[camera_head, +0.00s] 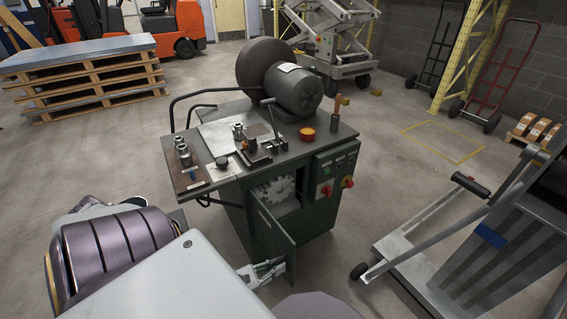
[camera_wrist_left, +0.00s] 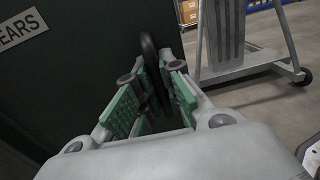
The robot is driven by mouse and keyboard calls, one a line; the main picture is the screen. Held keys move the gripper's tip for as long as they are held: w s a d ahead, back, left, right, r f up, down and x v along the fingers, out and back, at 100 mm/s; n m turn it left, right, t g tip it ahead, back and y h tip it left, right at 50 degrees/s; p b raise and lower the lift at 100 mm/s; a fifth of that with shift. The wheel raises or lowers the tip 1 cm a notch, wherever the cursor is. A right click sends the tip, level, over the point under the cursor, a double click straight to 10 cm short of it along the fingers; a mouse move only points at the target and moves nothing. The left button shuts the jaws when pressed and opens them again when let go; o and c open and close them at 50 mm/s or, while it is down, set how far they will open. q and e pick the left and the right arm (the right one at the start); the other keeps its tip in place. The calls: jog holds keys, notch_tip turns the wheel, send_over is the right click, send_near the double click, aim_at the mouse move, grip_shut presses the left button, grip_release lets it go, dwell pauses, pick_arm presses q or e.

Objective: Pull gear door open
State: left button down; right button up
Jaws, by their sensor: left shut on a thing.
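The dark green gear door (camera_head: 272,232) stands partly open on the front of the green machine cabinet (camera_head: 322,210). Light grey gears (camera_head: 275,190) show in the opening behind it. My left gripper (camera_head: 268,268) is at the door's free edge, low in front of the cabinet. In the left wrist view, my left gripper (camera_wrist_left: 148,100) has its green pads closed around a dark curved handle (camera_wrist_left: 148,48) on the door face (camera_wrist_left: 75,75). A label ending in "EARS" (camera_wrist_left: 20,33) shows on the door. My right gripper is not in view.
The machine top carries a grey motor (camera_head: 293,88), tooling and levers. A grey wheeled lift frame (camera_head: 410,240) stands to the right, with clear floor between it and the cabinet. A pallet stack (camera_head: 85,85) and an orange forklift (camera_head: 178,25) are farther back.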

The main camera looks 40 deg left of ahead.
pick_arm(q)
jog(key=shift+s+a, duration=0.2)
jog(key=shift+s, duration=0.2)
jog(key=c, duration=1.5)
grip_release()
jog(key=shift+s, duration=0.1)
jog(key=v, duration=1.2)
jog(key=shift+r, duration=0.2)
